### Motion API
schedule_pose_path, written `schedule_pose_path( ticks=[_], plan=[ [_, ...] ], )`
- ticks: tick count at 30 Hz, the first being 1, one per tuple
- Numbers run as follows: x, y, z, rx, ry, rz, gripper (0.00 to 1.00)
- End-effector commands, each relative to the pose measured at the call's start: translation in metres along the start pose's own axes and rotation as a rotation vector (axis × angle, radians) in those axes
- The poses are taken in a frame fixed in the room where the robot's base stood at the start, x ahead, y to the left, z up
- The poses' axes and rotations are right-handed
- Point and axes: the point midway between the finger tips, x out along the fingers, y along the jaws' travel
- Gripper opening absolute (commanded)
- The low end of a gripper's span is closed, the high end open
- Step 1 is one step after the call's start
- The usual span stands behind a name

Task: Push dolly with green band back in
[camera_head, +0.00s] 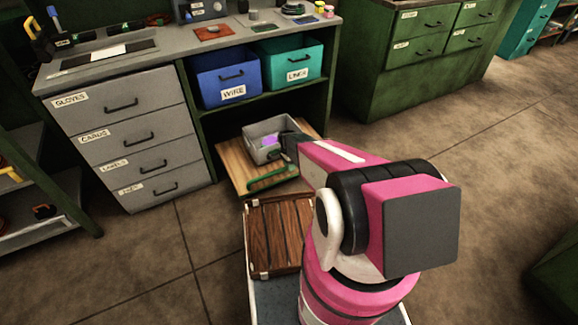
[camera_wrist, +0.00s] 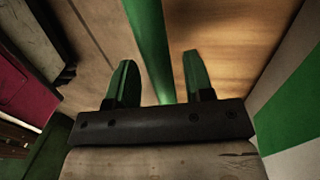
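The dolly (camera_head: 238,170) is a low wooden board with a green band (camera_head: 272,178) along its front edge. It sticks out from the open bay under the workbench. A grey bin (camera_head: 256,155) with a purple item inside stands on it. My gripper (camera_wrist: 158,62) is open, with two greenish fingers apart. In the wrist view the green band (camera_wrist: 150,40) runs between the fingers, against the wood. I cannot tell whether the fingers touch the band. In the head view my arm hides part of the dolly's right side and most of the gripper.
A blue WIRE bin (camera_head: 226,78) and a teal bin (camera_head: 288,64) sit on the shelf above. Grey drawers (camera_head: 125,135) flank the bay on the left. Green cabinets (camera_head: 395,85) stand behind on the right. Open floor (camera_head: 490,150) lies to the right.

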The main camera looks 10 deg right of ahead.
Motion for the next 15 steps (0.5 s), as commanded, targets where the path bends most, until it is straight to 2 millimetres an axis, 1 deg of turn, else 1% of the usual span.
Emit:
schedule_pose_path(
  ticks=[1,2,3,4,11,15],
  plan=[
    [0.0,0.0,0.0,0.0,0.0,0.0,0.31],
    [0.0,0.0,0.0,0.0,0.0,0.0,0.21],
    [0.0,0.0,0.0,0.0,0.0,0.0,0.08],
    [0.0,0.0,0.0,0.0,0.0,0.0,0.0],
    [-0.001,-0.003,0.0,0.0,0.0,0.0,0.0],
    [-0.003,-0.016,-0.001,0.0,0.0,-0.002,0.0]
  ],
)
